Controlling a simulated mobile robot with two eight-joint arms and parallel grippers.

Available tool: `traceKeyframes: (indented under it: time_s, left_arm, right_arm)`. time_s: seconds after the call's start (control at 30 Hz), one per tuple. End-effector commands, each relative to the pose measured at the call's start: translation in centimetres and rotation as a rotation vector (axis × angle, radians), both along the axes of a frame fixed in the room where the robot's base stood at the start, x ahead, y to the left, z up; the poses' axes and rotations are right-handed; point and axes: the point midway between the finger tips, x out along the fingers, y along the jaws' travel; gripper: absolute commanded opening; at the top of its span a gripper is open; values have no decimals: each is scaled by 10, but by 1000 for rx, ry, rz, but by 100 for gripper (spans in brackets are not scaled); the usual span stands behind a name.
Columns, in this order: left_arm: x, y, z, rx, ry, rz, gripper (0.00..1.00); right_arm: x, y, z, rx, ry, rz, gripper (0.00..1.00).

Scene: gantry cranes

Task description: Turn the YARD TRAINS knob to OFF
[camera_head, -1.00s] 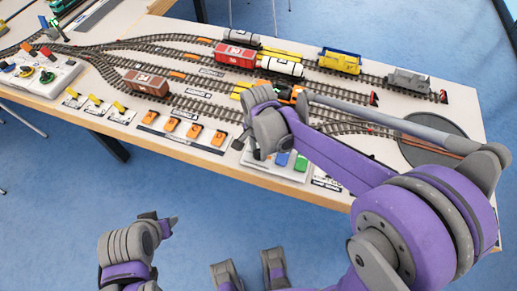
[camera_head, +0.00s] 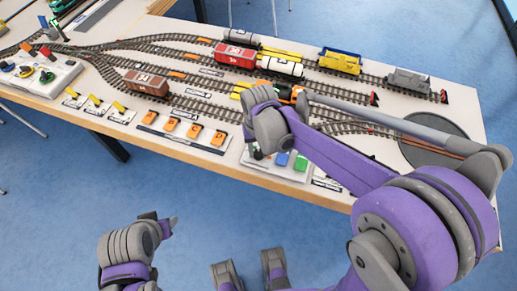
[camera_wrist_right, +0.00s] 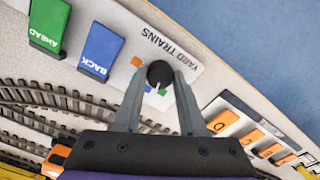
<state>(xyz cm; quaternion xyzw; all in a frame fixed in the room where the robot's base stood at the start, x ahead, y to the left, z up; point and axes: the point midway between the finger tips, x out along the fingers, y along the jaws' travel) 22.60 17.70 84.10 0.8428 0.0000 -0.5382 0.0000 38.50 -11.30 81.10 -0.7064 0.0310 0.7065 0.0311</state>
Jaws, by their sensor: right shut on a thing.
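The black YARD TRAINS knob (camera_wrist_right: 159,73) sits on a white control panel (camera_wrist_right: 112,15), beside the printed words YARD TRAINS. My right gripper (camera_wrist_right: 158,78) is shut on it, one finger on each side. A white pointer line shows on the knob, toward the gripper side, near a green mark. Orange and blue marks lie beside the knob; their lettering is not legible. In the head view my right gripper (camera_head: 256,150) is down at the panel's left end, and the arm hides much of it. My left gripper (camera_head: 165,223) is off the table at lower left; its jaw opening is unclear.
A blue BACK lever (camera_wrist_right: 101,50) and a green AHEAD lever (camera_wrist_right: 48,24) stand close to the knob. A row of orange switches (camera_head: 195,131) lies left of the panel. Tracks with several wagons, including a brown one (camera_head: 146,82), fill the table behind.

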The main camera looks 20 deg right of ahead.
Motion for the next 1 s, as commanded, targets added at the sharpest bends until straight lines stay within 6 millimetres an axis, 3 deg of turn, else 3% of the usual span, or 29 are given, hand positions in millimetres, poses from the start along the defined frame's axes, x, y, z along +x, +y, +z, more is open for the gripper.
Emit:
traceKeyframes:
  time_s: [1.0]
  left_arm:
    - [0,0,-2,0,1,0,50]
  right_arm:
    - [0,0,0,-1,-1,904,0]
